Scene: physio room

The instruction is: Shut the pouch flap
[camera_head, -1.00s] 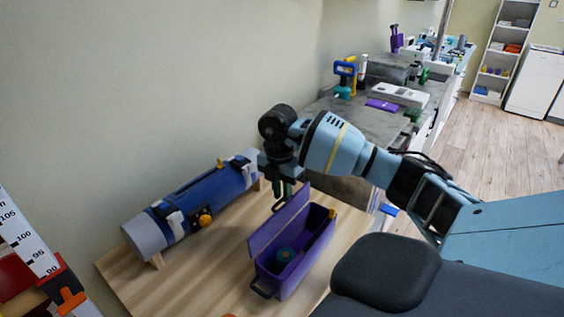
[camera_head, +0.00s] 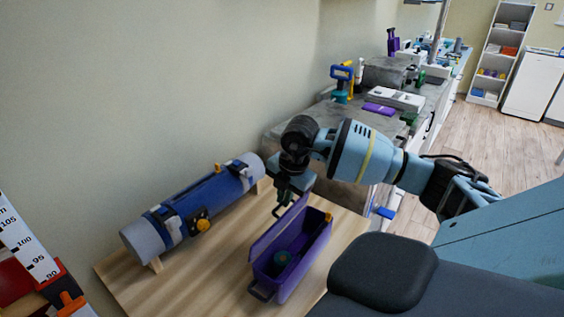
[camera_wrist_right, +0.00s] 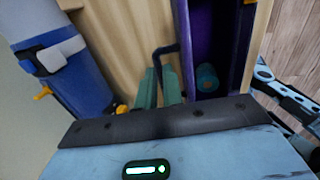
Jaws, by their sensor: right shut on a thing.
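The pouch is a purple open-topped box (camera_head: 303,266) on the wooden table. Its purple flap (camera_head: 272,232) stands raised along the left long side, leaving the opening uncovered. A teal round item (camera_head: 282,258) lies inside; it also shows in the right wrist view (camera_wrist_right: 207,76). My right gripper (camera_head: 284,194) is above the far end of the flap. In the wrist view its two greenish fingers (camera_wrist_right: 164,88) are closed on a dark loop (camera_wrist_right: 166,49) beside the flap (camera_wrist_right: 188,50). Where the loop joins the flap is hard to see. My left gripper is not in view.
A blue and grey roll (camera_head: 195,203) with straps lies on supports at the left of the table (camera_head: 190,280). A dark padded cushion (camera_head: 385,270) is close on the right. A cluttered grey counter (camera_head: 375,121) stands behind. Bare wood separates the roll and pouch.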

